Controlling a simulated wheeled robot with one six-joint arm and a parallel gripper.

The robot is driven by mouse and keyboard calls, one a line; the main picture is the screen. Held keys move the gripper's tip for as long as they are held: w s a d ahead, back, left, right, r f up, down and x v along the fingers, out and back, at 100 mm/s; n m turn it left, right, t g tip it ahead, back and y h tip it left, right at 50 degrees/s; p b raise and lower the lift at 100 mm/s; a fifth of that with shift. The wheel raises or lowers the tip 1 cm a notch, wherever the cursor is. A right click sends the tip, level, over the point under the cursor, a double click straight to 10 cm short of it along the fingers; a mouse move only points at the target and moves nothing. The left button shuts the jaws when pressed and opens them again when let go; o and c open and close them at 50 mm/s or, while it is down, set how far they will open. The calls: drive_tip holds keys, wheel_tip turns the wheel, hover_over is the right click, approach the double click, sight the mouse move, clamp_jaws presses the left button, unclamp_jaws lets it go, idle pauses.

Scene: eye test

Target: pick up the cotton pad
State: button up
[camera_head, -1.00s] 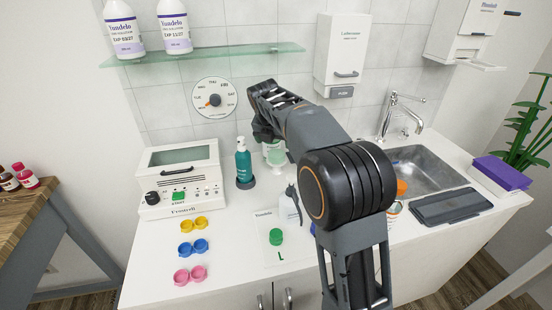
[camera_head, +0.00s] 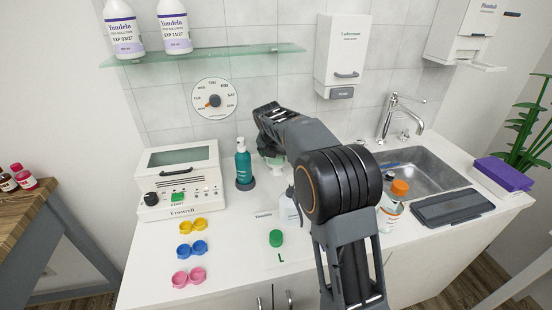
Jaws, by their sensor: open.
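I cannot make out a cotton pad in the head view. A pale green and white container (camera_head: 276,161) stands on the counter near the back wall, right of the teal pump bottle (camera_head: 243,162). My arm reaches over the counter toward this container. My gripper (camera_head: 266,146) points down just above or in front of it. Its fingertips are mostly hidden by my arm, and I see nothing held. I cannot tell whether it touches the container.
A white device (camera_head: 180,208) stands left. Yellow, blue and pink lens cases (camera_head: 192,249) lie before it. A green cap (camera_head: 276,238) lies on a mat. A white bottle (camera_head: 289,211) is partly behind my arm. An orange-capped bottle (camera_head: 391,208) stands by the sink (camera_head: 430,172).

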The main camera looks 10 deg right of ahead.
drive_tip(key=c, duration=1.1)
drive_tip(key=shift+r, duration=0.1)
drive_tip(key=shift+r, duration=0.5)
wheel_tip(320, 180, up, 2)
drive_tip(key=shift+r+p, duration=0.1)
drive_tip(key=shift+p, duration=0.25)
drive_tip(key=shift+s+r, duration=1.6)
drive_tip(key=shift+s, duration=0.75)
drive_tip(key=shift+s+r, duration=1.6)
drive_tip(key=shift+s, duration=0.7)
drive_tip(key=shift+s+r, duration=1.6)
drive_tip(key=shift+s, duration=0.75)
